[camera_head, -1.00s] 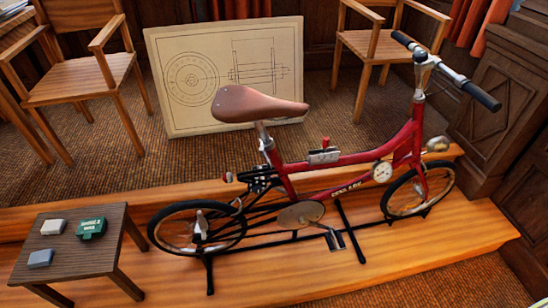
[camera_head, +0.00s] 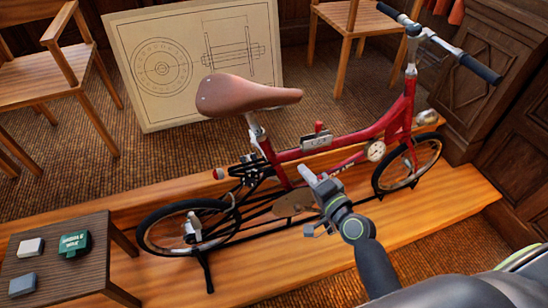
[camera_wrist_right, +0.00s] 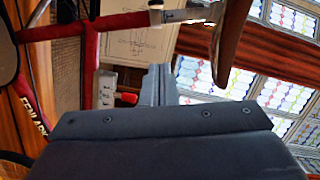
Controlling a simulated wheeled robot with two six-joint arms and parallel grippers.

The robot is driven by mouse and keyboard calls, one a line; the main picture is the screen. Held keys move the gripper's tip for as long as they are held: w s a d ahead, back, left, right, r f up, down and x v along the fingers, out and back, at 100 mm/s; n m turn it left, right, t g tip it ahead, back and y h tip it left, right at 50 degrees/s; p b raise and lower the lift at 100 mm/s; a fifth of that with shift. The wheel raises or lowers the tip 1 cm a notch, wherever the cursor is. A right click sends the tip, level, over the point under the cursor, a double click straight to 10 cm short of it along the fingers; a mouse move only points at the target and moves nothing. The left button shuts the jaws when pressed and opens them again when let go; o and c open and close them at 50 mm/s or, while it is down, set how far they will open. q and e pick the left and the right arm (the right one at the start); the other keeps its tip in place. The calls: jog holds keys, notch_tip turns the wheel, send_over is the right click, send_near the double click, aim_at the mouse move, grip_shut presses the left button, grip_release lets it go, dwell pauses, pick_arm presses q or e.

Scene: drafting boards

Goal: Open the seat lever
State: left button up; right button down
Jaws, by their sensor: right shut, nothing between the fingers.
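A red bicycle (camera_head: 345,143) with a brown saddle (camera_head: 248,95) stands on a wooden step. Its silver seat post (camera_head: 255,128) runs from the saddle into the red frame; the saddle and post also show in the right wrist view. A small red lever (camera_head: 319,127) stands on a metal box on the top tube and also shows in the right wrist view (camera_wrist_right: 126,97). I cannot tell which part is the seat lever. My right gripper (camera_head: 306,173) is shut and empty, in front of the bicycle's middle, below the box in the picture. My left gripper is out of view.
A small dark table (camera_head: 75,268) at the lower left holds a green box (camera_head: 75,243) and two small blocks. A drawing board (camera_head: 185,70) leans behind the bicycle. Wooden chairs stand at the back. The wooden step (camera_head: 285,250) is clear in front of the bicycle.

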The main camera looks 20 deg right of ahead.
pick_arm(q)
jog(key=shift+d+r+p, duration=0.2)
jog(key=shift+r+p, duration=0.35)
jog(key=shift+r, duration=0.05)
pick_arm(e)
jog(key=w+a+f, duration=0.2)
jog(key=w+a, duration=0.4)
jog(key=w, duration=0.2)
jog(key=shift+w, duration=0.2)
pick_arm(q)
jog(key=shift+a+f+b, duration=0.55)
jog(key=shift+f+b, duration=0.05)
jog(key=shift+b, duration=0.15)
pick_arm(e)
jog(key=shift+s+a+f, duration=0.15)
jog(key=shift+a+f, duration=0.15)
jog(key=shift+a, duration=0.2)
jog(key=shift+s+a+f, duration=0.1)
jog(key=shift+a+f, duration=0.15)
jog(key=shift+a, duration=0.2)
